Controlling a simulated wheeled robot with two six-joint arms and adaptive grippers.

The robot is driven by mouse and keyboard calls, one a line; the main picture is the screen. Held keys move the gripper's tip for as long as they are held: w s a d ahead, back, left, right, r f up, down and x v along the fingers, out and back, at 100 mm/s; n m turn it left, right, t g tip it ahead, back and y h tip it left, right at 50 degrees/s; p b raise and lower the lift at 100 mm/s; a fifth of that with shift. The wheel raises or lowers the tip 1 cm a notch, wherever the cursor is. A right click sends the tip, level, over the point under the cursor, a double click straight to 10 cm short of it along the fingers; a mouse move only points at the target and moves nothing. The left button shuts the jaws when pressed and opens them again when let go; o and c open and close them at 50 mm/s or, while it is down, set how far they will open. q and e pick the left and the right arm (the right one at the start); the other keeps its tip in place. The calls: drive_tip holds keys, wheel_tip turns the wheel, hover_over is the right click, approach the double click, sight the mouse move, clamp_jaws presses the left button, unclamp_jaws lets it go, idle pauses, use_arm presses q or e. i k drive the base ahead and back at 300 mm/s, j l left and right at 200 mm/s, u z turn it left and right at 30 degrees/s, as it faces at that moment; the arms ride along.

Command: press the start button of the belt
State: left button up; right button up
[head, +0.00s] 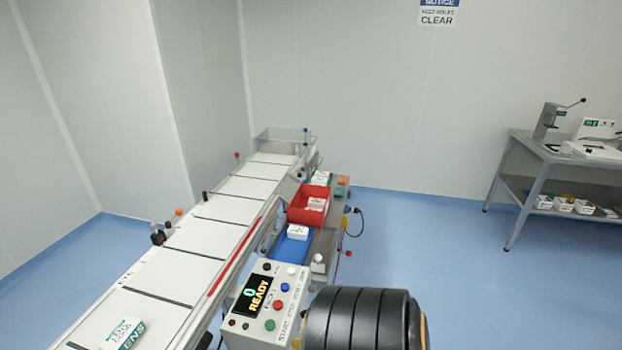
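The control box (250,335) stands beside the belt at the bottom middle, with a tilted white face. Its display (256,294) reads "0" and "READY". On its face are a green button (270,325), a red button (278,305), a blue button (285,287), a white knob (290,270) and a black knob (267,267). The small labels are too blurred to tell which one is start. The belt (210,237) is pale with dark cross lines and runs away toward the back. A white and green carton (119,334) lies on its near end. Neither of my grippers shows.
A black ribbed cylinder, likely mine, fills the bottom right of the box. A red bin (303,214) and a blue tray (288,252) stand right of the belt. A grey bench (540,150) stands at far right. The blue floor between is clear.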

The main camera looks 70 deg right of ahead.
sight(270, 324)
drive_tip(key=z, duration=1.85)
